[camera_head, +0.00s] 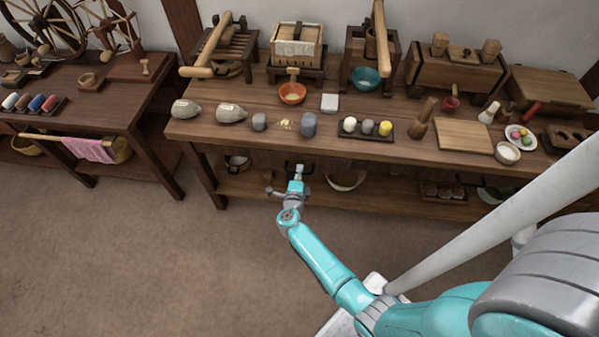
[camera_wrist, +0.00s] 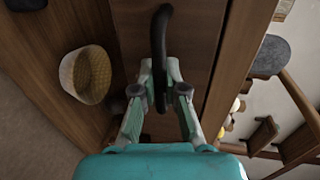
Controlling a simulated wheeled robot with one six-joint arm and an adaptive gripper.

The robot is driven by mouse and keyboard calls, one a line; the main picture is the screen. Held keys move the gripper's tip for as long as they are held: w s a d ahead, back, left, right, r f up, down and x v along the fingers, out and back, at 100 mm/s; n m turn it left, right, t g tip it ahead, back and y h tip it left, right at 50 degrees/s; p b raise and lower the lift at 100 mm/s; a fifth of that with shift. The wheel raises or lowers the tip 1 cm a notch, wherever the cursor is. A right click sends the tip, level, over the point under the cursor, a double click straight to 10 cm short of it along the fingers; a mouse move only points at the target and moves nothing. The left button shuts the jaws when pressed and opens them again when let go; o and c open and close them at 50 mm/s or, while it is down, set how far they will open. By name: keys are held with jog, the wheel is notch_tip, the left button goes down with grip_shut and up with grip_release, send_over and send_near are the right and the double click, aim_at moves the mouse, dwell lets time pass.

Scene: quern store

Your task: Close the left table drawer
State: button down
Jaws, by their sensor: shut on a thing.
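In the wrist view a dark curved handle (camera_wrist: 159,28) stands out from a brown drawer front (camera_wrist: 196,35). My gripper (camera_wrist: 160,75) is shut on this handle, with one finger on each side of it. In the head view my gripper (camera_head: 297,174) is at the front of the long wooden table (camera_head: 225,146), below the tabletop edge and left of the table's middle. The drawer front is mostly hidden under the tabletop edge there. I cannot tell how far the drawer stands out.
A lower shelf (camera_head: 395,197) under the table holds bowls and a basket (camera_wrist: 86,74). Stones, bowls and tools stand on the tabletop above. A second table (camera_head: 130,98) with a pink cloth (camera_head: 90,149) is at the left. The floor in front is clear.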

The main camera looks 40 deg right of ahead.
aim_at(301, 163)
jog(key=shift+r+x, duration=0.15)
jog(key=shift+x, duration=0.6)
jog(key=shift+r+x, duration=0.15)
jog(key=shift+x, duration=0.55)
jog(key=c, duration=1.2)
grip_release()
jog(key=shift+d, duration=0.15)
jog(key=v, duration=1.2)
jog(key=shift+w, duration=0.1)
